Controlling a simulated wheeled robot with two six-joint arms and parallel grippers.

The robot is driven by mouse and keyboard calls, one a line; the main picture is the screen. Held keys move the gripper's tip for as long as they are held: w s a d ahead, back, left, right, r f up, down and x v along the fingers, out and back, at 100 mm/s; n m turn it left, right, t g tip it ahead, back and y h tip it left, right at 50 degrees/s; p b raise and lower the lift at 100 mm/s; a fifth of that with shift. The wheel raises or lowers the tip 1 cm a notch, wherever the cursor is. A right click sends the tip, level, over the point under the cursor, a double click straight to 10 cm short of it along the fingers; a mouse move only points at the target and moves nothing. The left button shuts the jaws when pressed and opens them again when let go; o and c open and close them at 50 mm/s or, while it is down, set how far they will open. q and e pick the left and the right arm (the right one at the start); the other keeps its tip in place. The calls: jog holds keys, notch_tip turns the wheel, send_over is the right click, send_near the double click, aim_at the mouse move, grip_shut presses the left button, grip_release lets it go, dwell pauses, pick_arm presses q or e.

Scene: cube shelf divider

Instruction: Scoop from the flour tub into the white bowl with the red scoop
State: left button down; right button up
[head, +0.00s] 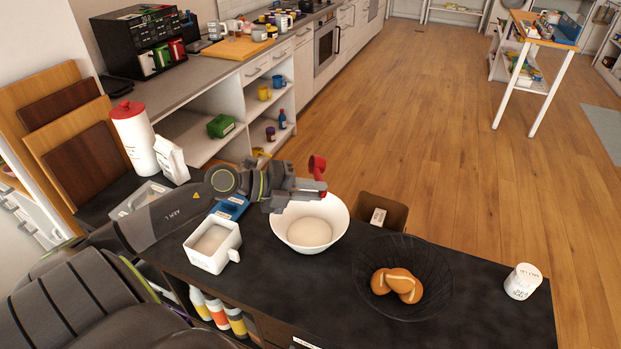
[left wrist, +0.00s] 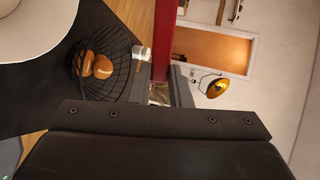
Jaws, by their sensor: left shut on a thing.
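My left gripper (head: 312,190) is above the back of the white bowl and is shut on the red scoop (head: 317,167). In the left wrist view the red scoop's handle (left wrist: 165,42) stands between the fingers (left wrist: 158,90). The white bowl (head: 336,212) stands on the dark counter with a pale mound in it; its edge also shows in the left wrist view (left wrist: 40,52). The white flour tub (head: 207,262), square with a handle, stands left of the bowl with pale flour in it. I cannot tell whether the scoop holds flour. My right gripper is not in view.
A black wire basket (head: 430,290) with bread rolls stands right of the bowl, and a white jar (head: 522,282) is near the counter's right end. A brown box (head: 392,212) is behind the bowl.

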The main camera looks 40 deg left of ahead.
aim_at(320, 180)
pick_arm(q)
jog(key=r+g+y+p, duration=0.1)
jog(key=g+p, duration=0.1)
jog(key=w+g+y+p, duration=0.1)
jog(key=g+y+p, duration=0.1)
jog(key=p, duration=0.1)
jog(key=d+r+g+y+p, duration=0.1)
jog(key=y+p, duration=0.1)
jog(key=p, duration=0.1)
jog(key=shift+w+d+r+g, duration=0.1)
jog(key=shift+w+r+g, duration=0.1)
jog(key=shift+r+g, duration=0.15)
jog(key=shift+w+d+f+g+y, duration=0.1)
jog(key=shift+w+d+g+y, duration=0.1)
jog(key=shift+g+y, duration=0.65)
jog(key=shift+w+d+f+g+y+b, duration=0.15)
jog(key=shift+g+y+b, duration=0.15)
jog(key=shift+g+y, duration=0.55)
jog(key=g+p, duration=0.1)
jog(key=p, duration=0.4)
jog(key=shift+r+y+p, duration=0.3)
jog(key=shift+r, duration=0.05)
jog(key=shift+f+g+p, duration=0.1)
jog(key=shift+g+p, duration=0.15)
jog(key=shift+p, duration=0.35)
jog(key=shift+w+f+y, duration=0.15)
jog(key=shift+f+y, duration=0.1)
jog(key=shift+y, duration=0.15)
